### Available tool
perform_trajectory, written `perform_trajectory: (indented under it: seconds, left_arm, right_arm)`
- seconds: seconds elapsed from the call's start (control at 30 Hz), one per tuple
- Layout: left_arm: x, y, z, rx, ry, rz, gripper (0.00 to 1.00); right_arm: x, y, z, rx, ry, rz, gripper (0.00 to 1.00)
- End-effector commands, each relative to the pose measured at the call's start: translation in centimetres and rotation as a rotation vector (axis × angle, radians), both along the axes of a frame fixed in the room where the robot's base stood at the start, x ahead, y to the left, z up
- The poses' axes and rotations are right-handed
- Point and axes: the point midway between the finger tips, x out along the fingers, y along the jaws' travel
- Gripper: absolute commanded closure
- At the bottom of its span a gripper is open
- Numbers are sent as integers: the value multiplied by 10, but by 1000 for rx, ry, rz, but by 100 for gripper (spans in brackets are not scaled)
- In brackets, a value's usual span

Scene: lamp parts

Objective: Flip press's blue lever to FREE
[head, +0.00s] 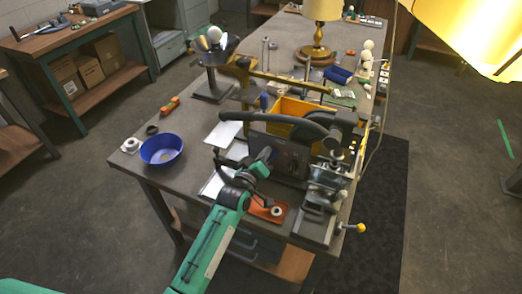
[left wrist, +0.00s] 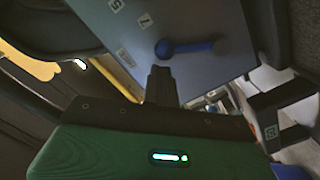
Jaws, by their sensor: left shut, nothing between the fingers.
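The press (head: 290,158) is a dark grey machine at the front of the bench, with a long curved black handle. Its blue lever (left wrist: 188,47) shows in the left wrist view on a flat grey panel (left wrist: 218,65), lying about level in the picture with its rounded end to the left. Small white labels sit on the panel; I cannot read FREE on them.
A yellow bin (head: 295,110) stands behind the press. A blue bowl (head: 161,149) sits at the bench's left, and an orange plate (head: 268,211) lies at the front edge. A brass lamp (head: 316,45) stands farther back.

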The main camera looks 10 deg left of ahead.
Motion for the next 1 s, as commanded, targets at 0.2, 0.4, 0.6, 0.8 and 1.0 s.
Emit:
perform_trajectory:
  seconds: [0.2, 0.4, 0.6, 0.8, 1.0]
  left_arm:
    - [-1, -4, -1, 46, -13, 0, 100]
    - [-1, -4, -1, 56, -16, 0, 100]
    - [-1, -4, -1, 55, -16, 0, 100]
    - [0, -4, 2, 55, -16, 0, 100]
    - [7, 2, 23, 55, -17, 0, 100]
  right_arm:
    - [-1, 0, 3, 0, 1, 0, 69]
    - [-1, -1, 3, -1, 1, 0, 69]
    - [-1, -2, 3, -2, 1, 1, 69]
    - [-1, -3, 5, -3, 0, 2, 69]
    - [0, -7, 23, -8, 0, 2, 69]
